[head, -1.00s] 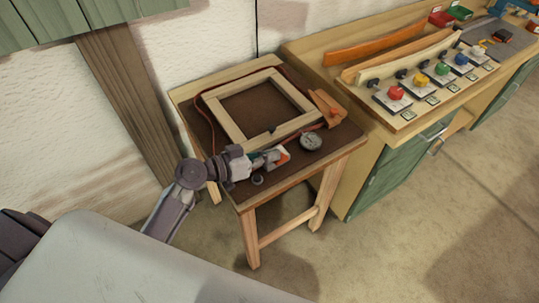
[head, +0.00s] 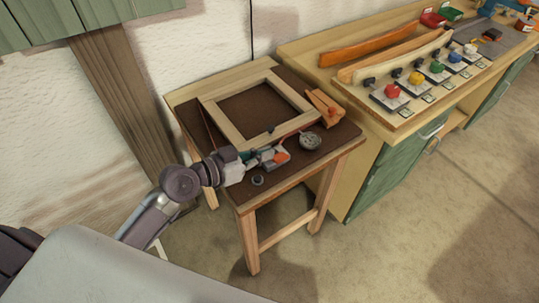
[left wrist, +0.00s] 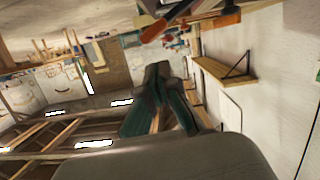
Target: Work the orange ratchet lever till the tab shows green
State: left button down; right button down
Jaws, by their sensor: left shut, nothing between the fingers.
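The orange ratchet lever (head: 281,157) sits on a small grey ratchet body (head: 267,163) near the front edge of the small table, beside the wooden frame. My left gripper (head: 254,155) is shut and empty, just left of the lever. I cannot tell whether its fingertips touch the ratchet. In the left wrist view its teal fingers (left wrist: 160,105) are together, and an orange piece (left wrist: 224,20) shows at the top. A small dark green piece (head: 270,129) is at the frame's front edge; I cannot tell if it is the tab. My right gripper is not in view.
The square wooden frame (head: 222,119) lies on the small table (head: 190,117). A round dial (head: 310,141), a dark ring (head: 257,180) and an orange-brown clamp-like piece (head: 325,106) are near it. A bench with coloured knobs (head: 392,90) stands right. The floor ahead is clear.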

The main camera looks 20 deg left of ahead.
pick_arm(q)
jog(key=b+v, duration=0.2)
jog(key=v, duration=0.5)
jog(key=shift+s, duration=0.1)
dwell(0.4)
